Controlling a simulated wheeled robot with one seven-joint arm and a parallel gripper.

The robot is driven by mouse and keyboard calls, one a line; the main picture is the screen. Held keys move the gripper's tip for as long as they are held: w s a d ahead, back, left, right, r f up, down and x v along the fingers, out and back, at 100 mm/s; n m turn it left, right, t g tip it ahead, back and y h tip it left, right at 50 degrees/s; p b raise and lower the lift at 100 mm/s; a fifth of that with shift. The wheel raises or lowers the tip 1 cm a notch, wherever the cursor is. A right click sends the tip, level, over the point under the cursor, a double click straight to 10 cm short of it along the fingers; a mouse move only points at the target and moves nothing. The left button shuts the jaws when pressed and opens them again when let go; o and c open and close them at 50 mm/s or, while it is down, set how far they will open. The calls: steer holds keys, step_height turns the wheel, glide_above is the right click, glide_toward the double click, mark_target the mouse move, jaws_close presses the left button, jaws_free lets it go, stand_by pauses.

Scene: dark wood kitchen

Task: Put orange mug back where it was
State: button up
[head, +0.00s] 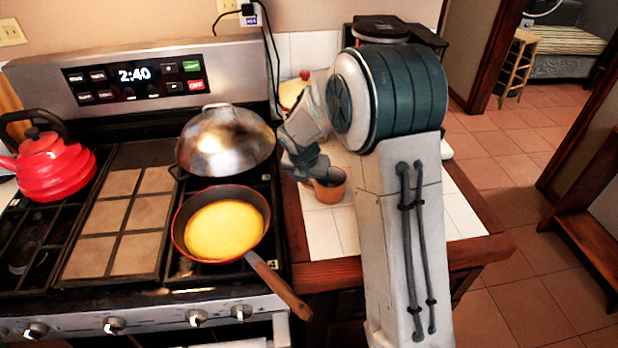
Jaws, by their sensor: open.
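The orange mug (331,190) stands upright on the white tiled counter (324,228), just right of the stove. My gripper (313,172) is at the mug's rim, reaching down from the upper left. It is open. Its fingers overlap the upper left of the mug in the picture, and I cannot tell whether they touch it or reach inside. Part of the mug's rim is hidden behind my gripper, and my arm covers the counter to its right.
A pan (180,242) with yellow content sits on the stove, its wooden handle (280,288) pointing toward the counter. A domed metal lid (226,140) and a red kettle (48,168) are also on the stove. A dark appliance (382,29) stands behind my arm.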

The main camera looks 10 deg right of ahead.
steer(key=v, duration=1.1)
steer(key=s+d+r+m+y, duration=0.1)
steer(key=s+d+m, duration=0.2)
steer(key=s+m, duration=1)
steer(key=s+d+r+m+g+y, duration=0.1)
steer(key=s+d+r+m, duration=0.1)
steer(key=s+m, duration=1.1)
steer(key=shift+s+d+m, duration=0.3)
steer(key=shift+d+m, duration=0.55)
steer(key=shift+m, duration=1.55)
